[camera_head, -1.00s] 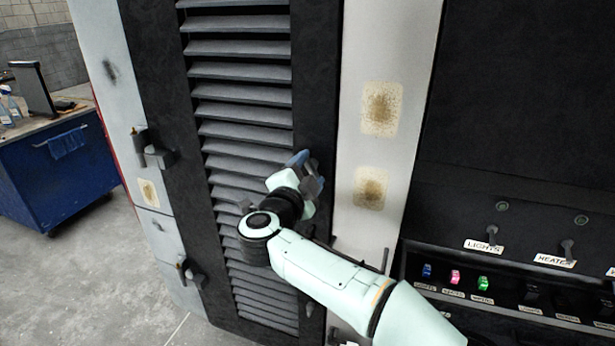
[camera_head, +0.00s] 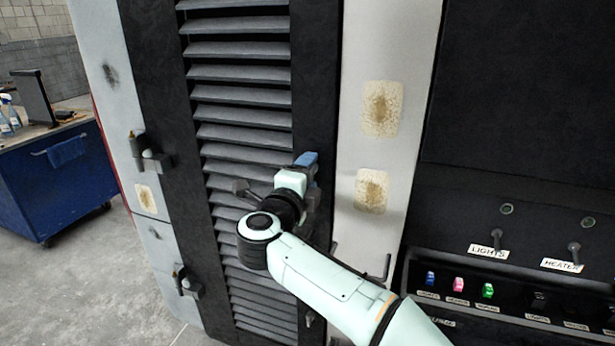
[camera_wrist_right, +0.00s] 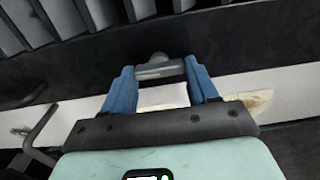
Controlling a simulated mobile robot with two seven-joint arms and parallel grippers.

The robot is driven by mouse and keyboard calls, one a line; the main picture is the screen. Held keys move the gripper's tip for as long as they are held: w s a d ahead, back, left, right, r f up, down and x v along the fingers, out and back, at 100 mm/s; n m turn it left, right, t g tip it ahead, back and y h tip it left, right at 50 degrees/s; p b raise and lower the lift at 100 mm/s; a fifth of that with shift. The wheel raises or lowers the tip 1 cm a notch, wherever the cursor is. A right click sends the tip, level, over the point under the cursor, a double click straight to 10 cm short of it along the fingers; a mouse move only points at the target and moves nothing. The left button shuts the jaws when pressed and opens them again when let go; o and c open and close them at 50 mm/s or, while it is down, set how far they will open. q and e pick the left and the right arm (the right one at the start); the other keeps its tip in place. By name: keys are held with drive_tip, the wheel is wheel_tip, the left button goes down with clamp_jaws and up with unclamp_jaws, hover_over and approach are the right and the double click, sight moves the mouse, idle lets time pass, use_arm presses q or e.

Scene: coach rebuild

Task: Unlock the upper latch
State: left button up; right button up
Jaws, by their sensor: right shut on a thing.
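My right gripper (camera_head: 308,166) is at the dark frame on the right side of the louvred door (camera_head: 245,107). In the right wrist view its two blue fingers (camera_wrist_right: 163,76) are shut on a grey bar, the upper latch handle (camera_wrist_right: 158,71). The handle lies crosswise between the fingertips, with a rounded knob behind it against the black door frame. In the head view my gripper hides the latch. My left gripper is not in view.
A bent dark handle (camera_head: 383,268) sticks out lower right of my gripper; it also shows in the wrist view (camera_wrist_right: 40,130). Hinges (camera_head: 152,158) line the door's left side. A switch panel (camera_head: 515,290) stands at right, a blue workbench (camera_head: 55,185) at far left.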

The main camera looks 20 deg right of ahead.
idle(0.3)
drive_tip(key=o, duration=1.1)
drive_tip(key=shift+c, duration=0.2)
drive_tip(key=b+v, duration=0.2)
drive_tip(key=v, duration=1.1)
drive_tip(key=shift+b, duration=0.35)
drive_tip(key=shift+s+a, duration=0.1)
drive_tip(key=shift+a, duration=0.05)
